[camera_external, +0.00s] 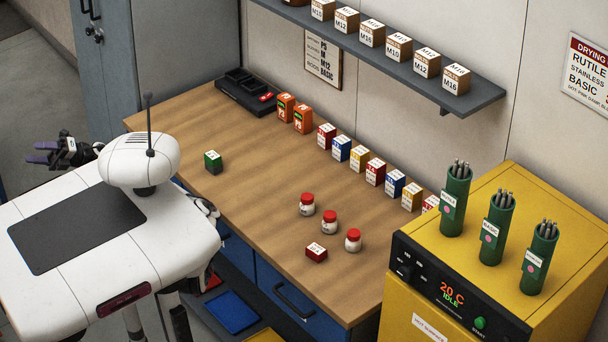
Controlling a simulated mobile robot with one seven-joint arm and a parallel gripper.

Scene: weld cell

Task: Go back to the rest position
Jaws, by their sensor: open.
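My gripper (50,153) is at the far left of the external view, out past my white body and away from the workbench. Its dark fingers with purplish tips point left and are apart, with nothing seen between them. Part of my arm behind the gripper is hidden by my body. The wooden workbench (240,215) stands to the right of my body, and the gripper touches nothing on it.
On the bench are a green box (213,161), several red-lidded jars (330,222), a red box (316,253), a row of small boxes (358,158) and a black tray (246,92). A yellow oven (440,318) stands right. A blue-grey cabinet (160,55) stands behind the gripper.

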